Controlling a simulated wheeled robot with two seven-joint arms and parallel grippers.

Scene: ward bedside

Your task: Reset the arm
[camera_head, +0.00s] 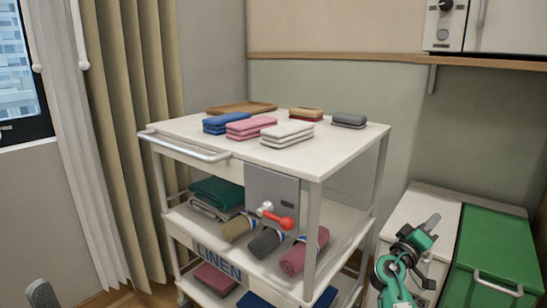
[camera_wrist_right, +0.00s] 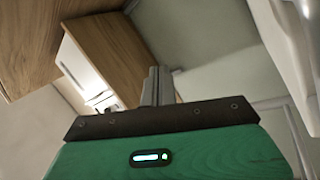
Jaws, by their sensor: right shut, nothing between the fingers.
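My right gripper (camera_head: 432,222) is at the lower right in the head view, in front of the white and green cabinets. Its grey fingers point up and are shut with nothing between them. They also show in the right wrist view (camera_wrist_right: 157,84), pressed together above the green gripper body. A grey tip, which looks like part of my left gripper (camera_head: 41,293), shows at the bottom left corner of the head view. The rest of it is out of frame, so its opening cannot be told.
A white linen cart (camera_head: 345,150) stands in the middle, with folded cloths (camera_head: 250,126) and a wooden tray (camera_head: 241,107) on top. A red-handled lever (camera_head: 278,217) sticks out at its front. A green cabinet (camera_head: 495,245) is right of my right gripper. A shelf (camera_head: 400,60) hangs above.

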